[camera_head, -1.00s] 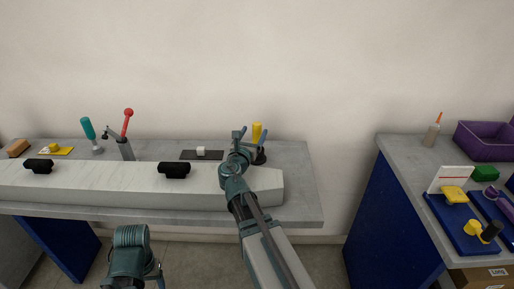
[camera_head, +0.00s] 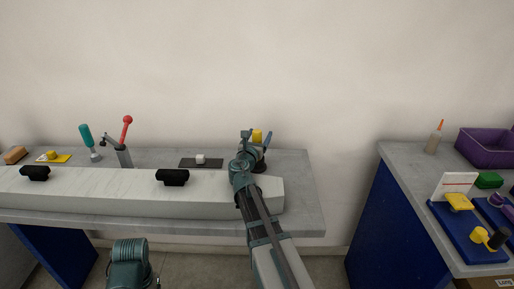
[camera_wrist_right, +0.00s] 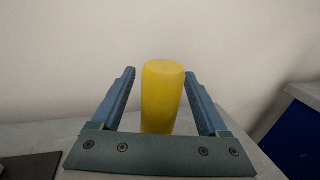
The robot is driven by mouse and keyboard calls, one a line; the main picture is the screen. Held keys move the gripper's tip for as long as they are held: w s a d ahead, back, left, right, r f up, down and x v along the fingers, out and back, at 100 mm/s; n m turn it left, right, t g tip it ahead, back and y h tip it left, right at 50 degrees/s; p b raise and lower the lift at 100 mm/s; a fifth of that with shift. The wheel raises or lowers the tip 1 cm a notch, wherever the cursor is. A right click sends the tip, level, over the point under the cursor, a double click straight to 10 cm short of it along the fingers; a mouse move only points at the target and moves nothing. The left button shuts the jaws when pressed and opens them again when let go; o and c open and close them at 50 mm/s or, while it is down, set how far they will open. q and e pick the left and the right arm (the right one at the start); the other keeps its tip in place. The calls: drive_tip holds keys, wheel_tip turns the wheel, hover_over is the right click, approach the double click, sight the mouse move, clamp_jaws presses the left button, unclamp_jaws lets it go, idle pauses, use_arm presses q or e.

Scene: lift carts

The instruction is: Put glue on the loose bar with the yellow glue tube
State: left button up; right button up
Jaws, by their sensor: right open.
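In the right wrist view, the tube (camera_wrist_right: 162,97) stands between the two blue fingers, with a gap visible on each side. A long pale bar (camera_head: 110,190) with two black handles lies along the bench; my right forearm crosses its right end. My left arm shows at the bottom, but its fingers are out of sight.
A red-knobbed clamp (camera_head: 125,145) and a teal-handled tool (camera_head: 86,136) stand behind the bar. A dark plate (camera_head: 215,163) with a small pale block lies left of my right gripper.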

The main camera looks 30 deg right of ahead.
clamp_jaws()
idle(0.3)
idle(0.3)
wheel_tip(320, 180, up, 10)
drive_tip(key=p, duration=1)
drive_tip(key=c, duration=0.7)
unclamp_jaws()
clamp_jaws()
